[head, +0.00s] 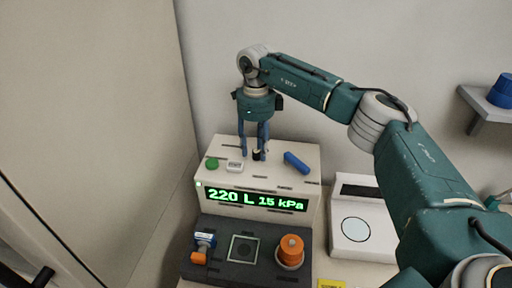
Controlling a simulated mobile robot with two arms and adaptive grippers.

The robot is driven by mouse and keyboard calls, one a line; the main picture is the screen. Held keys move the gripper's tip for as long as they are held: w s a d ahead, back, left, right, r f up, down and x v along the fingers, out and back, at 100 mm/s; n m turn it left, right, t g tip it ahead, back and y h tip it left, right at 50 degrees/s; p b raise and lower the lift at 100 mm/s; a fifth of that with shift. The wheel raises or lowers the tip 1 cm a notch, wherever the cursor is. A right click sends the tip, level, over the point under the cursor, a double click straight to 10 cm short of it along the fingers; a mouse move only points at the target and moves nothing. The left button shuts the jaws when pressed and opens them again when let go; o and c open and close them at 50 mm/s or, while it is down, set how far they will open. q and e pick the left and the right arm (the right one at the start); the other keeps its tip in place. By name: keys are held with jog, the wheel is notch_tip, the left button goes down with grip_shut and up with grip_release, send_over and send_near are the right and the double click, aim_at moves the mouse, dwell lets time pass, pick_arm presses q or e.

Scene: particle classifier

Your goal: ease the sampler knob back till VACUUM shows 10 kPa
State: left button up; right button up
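The white sampler box (308,179) stands on the bench, and its green display (258,201) reads 220 L and 15 kPa. A small dark knob (257,155) stands on its top. My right gripper (254,156) points down over it, fingers apart, with the knob between them and closer to the right finger. A gap shows between the knob and the left finger. I cannot tell whether the right finger touches it. My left gripper is not in view.
A green button (212,164), a small white block (235,167) and a blue bar (296,163) are on the box top. The dark front deck (216,269) holds an orange-capped knob (290,250) and a blue-and-orange fitting (203,248). A white scale-like device (352,205) stands right.

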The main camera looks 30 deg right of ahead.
aim_at(256, 151)
notch_tip(256, 151, up, 12)
dwell(0.6)
jog(key=shift+f, duration=0.1)
